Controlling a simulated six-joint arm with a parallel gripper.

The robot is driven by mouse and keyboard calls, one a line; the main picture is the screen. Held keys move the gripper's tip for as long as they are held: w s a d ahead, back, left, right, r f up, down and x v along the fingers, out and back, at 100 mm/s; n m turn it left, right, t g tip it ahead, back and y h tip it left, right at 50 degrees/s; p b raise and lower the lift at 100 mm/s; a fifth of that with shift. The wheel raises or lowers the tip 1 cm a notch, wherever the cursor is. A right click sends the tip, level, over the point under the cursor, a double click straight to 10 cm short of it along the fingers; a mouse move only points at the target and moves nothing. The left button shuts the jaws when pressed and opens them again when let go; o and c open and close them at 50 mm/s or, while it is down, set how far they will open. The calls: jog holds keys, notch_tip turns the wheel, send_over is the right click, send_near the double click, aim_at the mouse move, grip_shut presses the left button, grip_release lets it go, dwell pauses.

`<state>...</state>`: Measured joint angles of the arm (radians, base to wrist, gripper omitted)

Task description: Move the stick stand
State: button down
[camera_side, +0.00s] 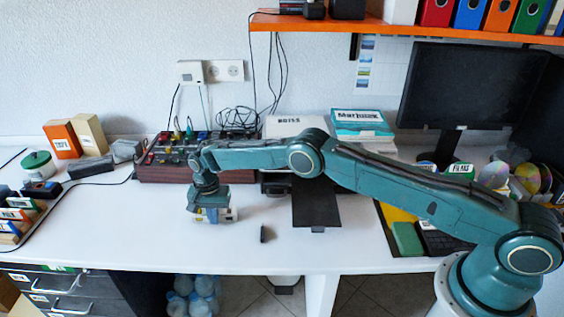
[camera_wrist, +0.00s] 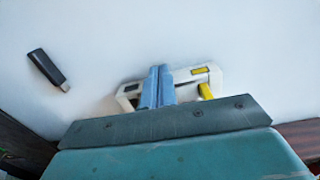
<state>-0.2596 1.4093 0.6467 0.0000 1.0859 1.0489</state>
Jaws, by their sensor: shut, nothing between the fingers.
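My gripper (camera_side: 209,216) points down over the white table, left of centre in the side view. In the wrist view its two blue fingers (camera_wrist: 158,86) are together, with nothing seen between them. What looks like the stick stand (camera_wrist: 207,76), white with a yellow patch and a yellow stick, shows on both sides of the fingers. Its middle is hidden behind them. In the side view only part of the stand (camera_side: 231,214) shows beside the gripper. I cannot tell whether the fingers touch it.
A dark stick (camera_side: 263,233) lies loose on the table right of the gripper; it also shows in the wrist view (camera_wrist: 47,69). A dark red box with knobs (camera_side: 165,172) stands behind. A black mat (camera_side: 317,203) lies to the right.

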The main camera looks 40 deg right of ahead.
jog(key=shift+w+d, duration=0.5)
jog(key=shift+d, duration=0.1)
jog(key=shift+s+a, duration=0.2)
jog(key=shift+s+a, duration=1.25)
jog(key=shift+a, duration=0.05)
notch_tip(320, 180, up, 10)
